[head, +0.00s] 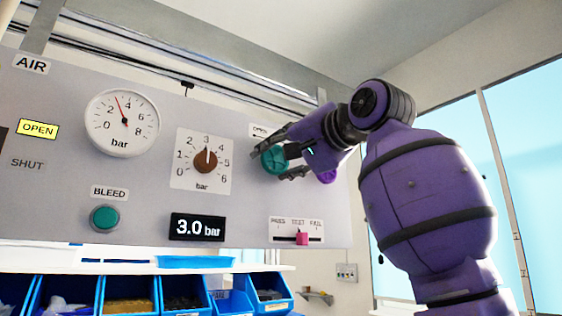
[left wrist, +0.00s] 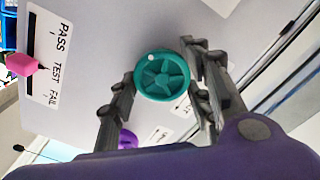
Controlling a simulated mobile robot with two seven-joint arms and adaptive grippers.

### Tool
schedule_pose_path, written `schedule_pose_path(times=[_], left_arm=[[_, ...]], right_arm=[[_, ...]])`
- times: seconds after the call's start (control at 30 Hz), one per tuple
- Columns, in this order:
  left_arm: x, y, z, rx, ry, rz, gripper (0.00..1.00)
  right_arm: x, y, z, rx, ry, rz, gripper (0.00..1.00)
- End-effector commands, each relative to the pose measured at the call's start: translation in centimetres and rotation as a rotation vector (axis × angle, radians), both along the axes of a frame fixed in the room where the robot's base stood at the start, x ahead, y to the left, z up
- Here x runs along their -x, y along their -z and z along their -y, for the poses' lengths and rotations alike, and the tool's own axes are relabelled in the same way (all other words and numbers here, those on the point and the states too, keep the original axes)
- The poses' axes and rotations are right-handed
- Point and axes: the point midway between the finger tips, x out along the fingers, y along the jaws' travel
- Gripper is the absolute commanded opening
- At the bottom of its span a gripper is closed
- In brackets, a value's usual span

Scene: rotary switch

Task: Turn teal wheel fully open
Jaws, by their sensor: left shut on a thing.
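The teal wheel (head: 273,160) is mounted on the right part of the grey panel in the head view. My left gripper (head: 284,157) reaches it from the right, with one finger above and one below. In the left wrist view the round, spoked teal wheel (left wrist: 163,77) sits between the two fingers of my left gripper (left wrist: 163,88), which are shut on it. A small white dot shows near its upper left rim. The OPEN label (head: 259,130) above the wheel is partly hidden by the gripper. My right gripper is not in view.
A purple knob (head: 327,176) lies close behind the gripper. The pink slider (head: 302,238) stands below the wheel near TEST. A brown dial (head: 206,160), a gauge (head: 122,123), a 3.0 bar display (head: 197,227) and a green BLEED button (head: 104,218) are further left. Blue bins (head: 180,294) stand below.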

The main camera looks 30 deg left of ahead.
Motion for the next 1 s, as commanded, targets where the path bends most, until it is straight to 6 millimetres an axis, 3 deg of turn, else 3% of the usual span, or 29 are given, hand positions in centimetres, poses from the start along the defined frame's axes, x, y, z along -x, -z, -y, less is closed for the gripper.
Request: schedule_pose_path(times=[0.03, 0.53, 1.0], left_arm=[[-0.44, 0.80, -0.07, 0.028, 0.000, 0.029, 0.19], [-0.50, 0.58, -0.03, 0.190, -0.001, 0.425, 0.19], [-0.47, 0.41, 0.01, 0.256, 0.000, 0.585, 0.19]], right_arm=[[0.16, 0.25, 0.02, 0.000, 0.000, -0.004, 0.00], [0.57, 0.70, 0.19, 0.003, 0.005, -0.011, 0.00], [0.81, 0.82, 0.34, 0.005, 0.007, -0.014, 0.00]])
